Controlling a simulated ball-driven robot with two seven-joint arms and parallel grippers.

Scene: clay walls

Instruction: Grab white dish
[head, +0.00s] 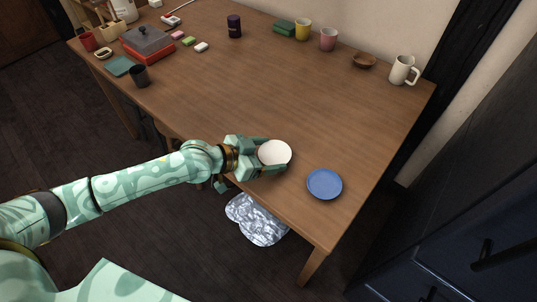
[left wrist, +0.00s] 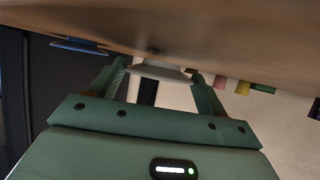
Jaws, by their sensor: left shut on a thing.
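The white dish (head: 275,153) is a small round dish at the near edge of the wooden table (head: 230,95). My left gripper (head: 273,155) reaches in from the left and is shut on the dish, one finger on each side of it. In the left wrist view the dish (left wrist: 160,70) shows edge-on between the two fingers, close to the table surface. I cannot tell whether it touches the table. My right gripper is not in view.
A blue plate (head: 324,184) lies just right of the dish. A white mug (head: 403,71), a wooden bowl (head: 363,61), pink cup (head: 328,39) and yellow cup (head: 303,29) stand along the back. The table's middle is clear. Crumpled foil (head: 257,220) shows below the near edge.

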